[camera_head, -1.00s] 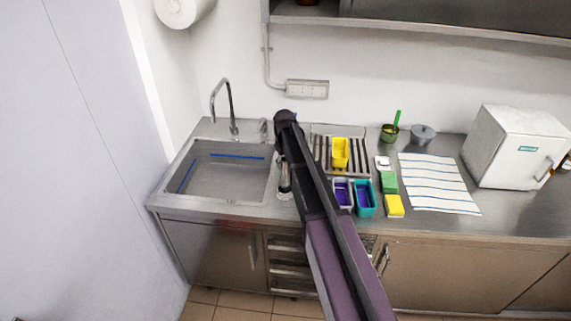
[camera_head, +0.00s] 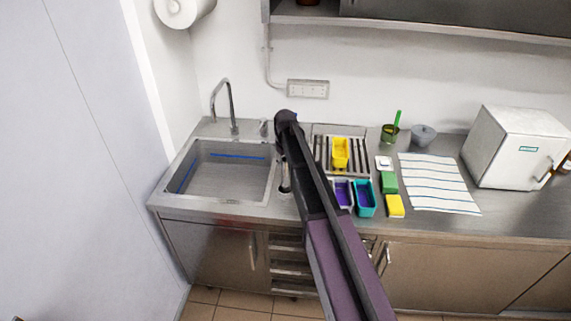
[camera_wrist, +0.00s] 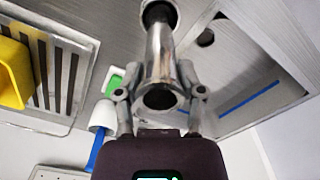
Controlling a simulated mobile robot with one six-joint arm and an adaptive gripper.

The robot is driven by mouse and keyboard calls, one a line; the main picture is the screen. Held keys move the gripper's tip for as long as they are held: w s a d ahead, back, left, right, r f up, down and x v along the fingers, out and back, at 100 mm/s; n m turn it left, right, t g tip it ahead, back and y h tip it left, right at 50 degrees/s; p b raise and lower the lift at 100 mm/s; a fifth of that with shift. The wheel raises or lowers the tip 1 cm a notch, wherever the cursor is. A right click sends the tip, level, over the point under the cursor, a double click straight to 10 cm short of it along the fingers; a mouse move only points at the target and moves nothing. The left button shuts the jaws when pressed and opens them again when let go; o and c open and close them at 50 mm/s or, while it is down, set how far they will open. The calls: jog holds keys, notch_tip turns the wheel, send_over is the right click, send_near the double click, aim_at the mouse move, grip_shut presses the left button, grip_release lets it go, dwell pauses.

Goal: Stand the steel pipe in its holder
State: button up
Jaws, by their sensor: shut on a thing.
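The steel pipe (camera_wrist: 159,52) is a shiny tube in the middle of the wrist view. Its open end faces the camera. My gripper (camera_wrist: 161,76) is shut on it, one finger on each side near that open end. The far end of the pipe meets a dark round piece (camera_wrist: 158,12) at the top of the wrist view. I cannot tell whether this is the holder or how far the pipe sits in it. In the head view my arm hides most of the gripper and pipe, between the sink and the drying rack.
The sink (camera_head: 228,178) lies left of my arm, with a tall faucet (camera_head: 232,108) behind it. To the right are the drying rack (camera_head: 318,150), a yellow tub (camera_head: 341,154), a purple tub (camera_head: 342,194), a teal tub (camera_head: 365,198) and sponges. A striped cloth (camera_head: 437,183) lies beyond.

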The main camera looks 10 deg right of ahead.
jog(key=shift+f+b, duration=0.6)
jog(key=shift+b, duration=0.05)
jog(key=o, duration=0.8)
jog(key=shift+c, duration=0.2)
jog(key=shift+r+p, duration=5.55)
jog(key=s+f+m+b, duration=0.1)
jog(key=s+f+b, duration=0.3)
jog(key=s, duration=0.5)
jog(key=s+f+m+b, duration=0.1)
jog(key=s+f+b, duration=0.4)
jog(key=s, duration=0.5)
jog(key=s+f+m+b, duration=0.1)
jog(key=s+f+b, duration=0.3)
jog(key=s, duration=0.6)
jog(key=shift+f, duration=0.15)
